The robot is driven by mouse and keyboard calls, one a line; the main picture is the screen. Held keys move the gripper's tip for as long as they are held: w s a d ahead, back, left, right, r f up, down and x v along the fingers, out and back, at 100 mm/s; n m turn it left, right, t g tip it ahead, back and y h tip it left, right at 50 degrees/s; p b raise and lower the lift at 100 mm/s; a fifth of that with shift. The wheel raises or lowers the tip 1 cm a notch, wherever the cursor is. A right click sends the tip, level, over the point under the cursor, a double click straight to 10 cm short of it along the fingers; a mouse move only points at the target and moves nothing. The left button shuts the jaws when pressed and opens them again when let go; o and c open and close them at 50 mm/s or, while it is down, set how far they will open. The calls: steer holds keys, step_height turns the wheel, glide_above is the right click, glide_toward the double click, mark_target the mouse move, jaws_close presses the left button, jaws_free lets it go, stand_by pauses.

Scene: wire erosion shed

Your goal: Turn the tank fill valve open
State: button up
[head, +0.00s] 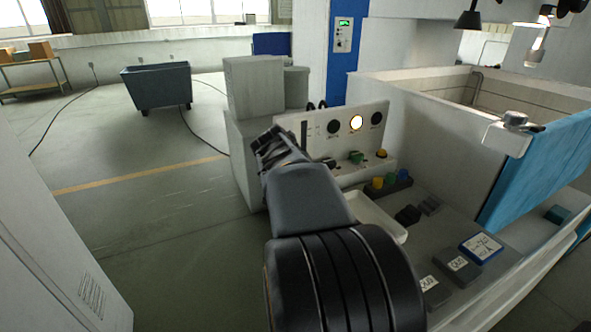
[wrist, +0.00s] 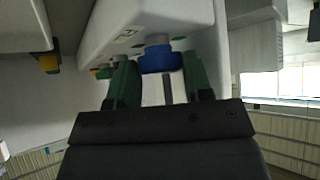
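In the wrist view a blue round knob (wrist: 160,59) on a grey collar sticks out of a white housing. It may be the tank fill valve; its label is unreadable. My gripper (wrist: 160,68) has its green-faced fingers on either side of this knob, near the tips. The knob fills the gap, and I cannot tell whether both fingers press on it. In the head view my gripper (head: 275,148) is at the left end of the white control panel (head: 312,130) and hides the knob. The white tank (head: 430,135) stands to the right.
The panel carries a lit gauge (head: 356,122), a green knob (head: 356,157) and a yellow knob (head: 381,153). A white tray (head: 378,213) and labelled blocks (head: 458,264) lie on the bench. A blue cart (head: 157,85) stands beyond open floor at left.

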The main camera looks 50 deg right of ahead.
steer(key=c, duration=0.3)
steer(key=shift+c, duration=0.2)
steer(key=shift+r, duration=0.1)
